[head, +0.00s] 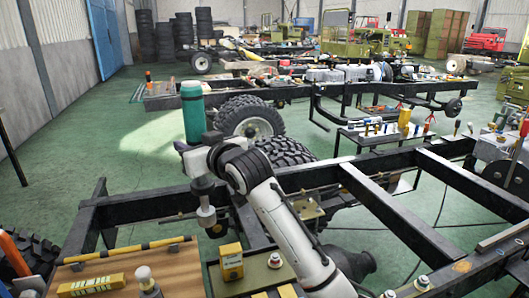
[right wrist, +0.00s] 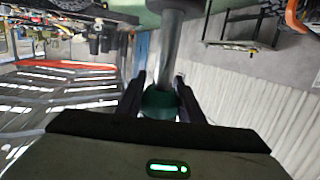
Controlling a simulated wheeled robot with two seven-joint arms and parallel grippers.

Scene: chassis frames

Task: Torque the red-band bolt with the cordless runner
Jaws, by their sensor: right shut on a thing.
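My right arm reaches in from the bottom of the head view. Its gripper (head: 186,148) is raised above the black chassis frame (head: 145,232). In the right wrist view my right gripper (right wrist: 159,88) is shut on the cordless runner, a tool with a green part (right wrist: 160,103) and a grey shaft. In the head view the runner's green cylinder (head: 192,110) stands upright above the gripper. Bolts with pale heads (head: 275,260), (head: 422,282) sit on plates in front. My left gripper is not in view.
Dark crossbeams (head: 380,203) span the frame at right. A tool table (head: 375,139) stands behind. Green floor is open at left.

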